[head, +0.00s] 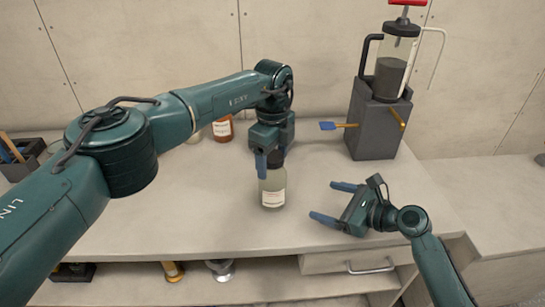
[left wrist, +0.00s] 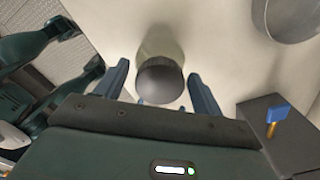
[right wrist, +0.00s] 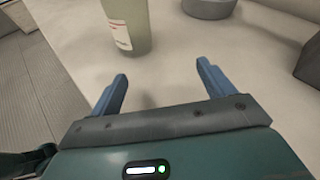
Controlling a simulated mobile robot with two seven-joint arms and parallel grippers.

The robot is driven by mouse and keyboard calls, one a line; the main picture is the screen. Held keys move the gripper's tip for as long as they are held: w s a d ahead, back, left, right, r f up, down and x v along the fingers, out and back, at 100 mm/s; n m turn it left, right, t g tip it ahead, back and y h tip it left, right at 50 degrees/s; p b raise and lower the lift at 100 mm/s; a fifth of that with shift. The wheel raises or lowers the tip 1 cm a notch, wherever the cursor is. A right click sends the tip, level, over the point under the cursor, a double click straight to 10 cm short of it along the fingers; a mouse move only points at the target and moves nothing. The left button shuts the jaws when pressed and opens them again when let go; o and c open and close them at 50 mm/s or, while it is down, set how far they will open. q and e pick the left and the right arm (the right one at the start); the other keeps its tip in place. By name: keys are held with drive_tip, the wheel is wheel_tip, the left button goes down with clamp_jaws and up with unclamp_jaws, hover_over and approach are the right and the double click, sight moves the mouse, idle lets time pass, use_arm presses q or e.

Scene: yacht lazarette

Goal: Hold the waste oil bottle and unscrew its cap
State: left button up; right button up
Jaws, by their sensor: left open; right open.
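The waste oil bottle (head: 272,190) stands upright on the bench, pale greenish with a white label. Its dark round cap (left wrist: 160,82) shows in the left wrist view, between the fingers of my left gripper (left wrist: 162,85). In the head view my left gripper (head: 270,165) points down over the bottle top and partly hides the cap. It is open, with a gap at each side of the cap. My right gripper (head: 325,202) is open and empty, low over the bench to the right of the bottle. In the right wrist view the bottle (right wrist: 128,25) is beyond the left finger.
A dark grey block (head: 375,125) with a pump jar (head: 392,72) and a blue-tipped tool (head: 327,126) stands at the back right. A brown labelled bottle (head: 222,130) stands behind my left arm. A drawer (head: 355,262) is below. The front bench is clear.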

drive_tip(key=g+y, duration=0.1)
drive_tip(key=y, duration=0.1)
approach(285, 196)
drive_tip(key=x, duration=0.2)
drive_tip(key=shift+w+a, duration=0.2)
drive_tip(key=shift+w, duration=0.1)
drive_tip(key=shift+a+g, duration=0.25)
drive_tip(key=shift+g, duration=0.05)
drive_tip(key=shift+x, duration=4.75)
drive_tip(key=shift+d, duration=0.1)
drive_tip(key=c, duration=0.8)
drive_tip(key=shift+o, duration=0.2)
use_arm(q)
drive_tip(key=shift+c, duration=0.2)
